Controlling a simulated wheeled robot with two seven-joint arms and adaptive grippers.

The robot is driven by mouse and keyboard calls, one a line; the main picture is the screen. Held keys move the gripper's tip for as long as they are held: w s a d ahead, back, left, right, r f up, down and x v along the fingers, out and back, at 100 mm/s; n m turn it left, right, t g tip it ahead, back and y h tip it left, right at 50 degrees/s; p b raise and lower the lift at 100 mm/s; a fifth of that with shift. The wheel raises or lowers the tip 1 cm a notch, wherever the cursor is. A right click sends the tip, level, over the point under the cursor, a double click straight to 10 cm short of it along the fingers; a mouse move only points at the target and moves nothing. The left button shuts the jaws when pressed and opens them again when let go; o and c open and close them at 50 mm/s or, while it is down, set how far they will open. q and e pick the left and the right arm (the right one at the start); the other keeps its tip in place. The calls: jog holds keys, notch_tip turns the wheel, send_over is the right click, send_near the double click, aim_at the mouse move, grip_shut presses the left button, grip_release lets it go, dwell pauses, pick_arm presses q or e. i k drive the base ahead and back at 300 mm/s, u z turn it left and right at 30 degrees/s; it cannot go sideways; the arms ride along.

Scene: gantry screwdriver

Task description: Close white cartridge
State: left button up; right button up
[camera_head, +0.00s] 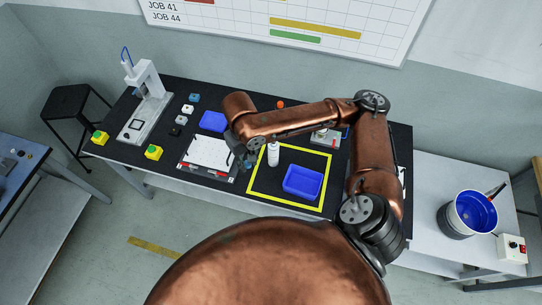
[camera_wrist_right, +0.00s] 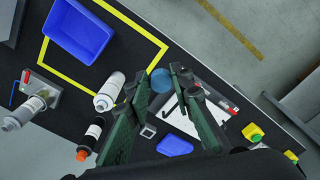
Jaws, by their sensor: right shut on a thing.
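The white cartridge (camera_head: 273,153) stands inside the yellow-outlined area of the black bench. In the right wrist view the white cartridge (camera_wrist_right: 110,92) is beside my right gripper's fingers, apart from them. My right gripper (camera_head: 245,162) is left of the cartridge in the head view, above the bench. In the wrist view my right gripper (camera_wrist_right: 163,85) is shut on a small round blue cap (camera_wrist_right: 161,80), held between the fingertips. The cap also shows as a small bluish patch in the head view (camera_head: 247,166). My left gripper is not in view.
A blue bin (camera_head: 302,181) sits in the yellow outline, right of the cartridge. A white board (camera_head: 208,152) lies to the left, with a blue tray (camera_head: 213,121) behind it. In the wrist view an orange-tipped cartridge (camera_wrist_right: 90,138) and a fixture holding a cartridge (camera_wrist_right: 25,113) are nearby.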

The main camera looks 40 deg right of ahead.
aim_at(273, 147)
jog(key=u, duration=1.25)
jog(key=k, duration=1)
jog(key=z, duration=1.7)
jog(key=i, duration=0.55)
jog(key=z, duration=0.05)
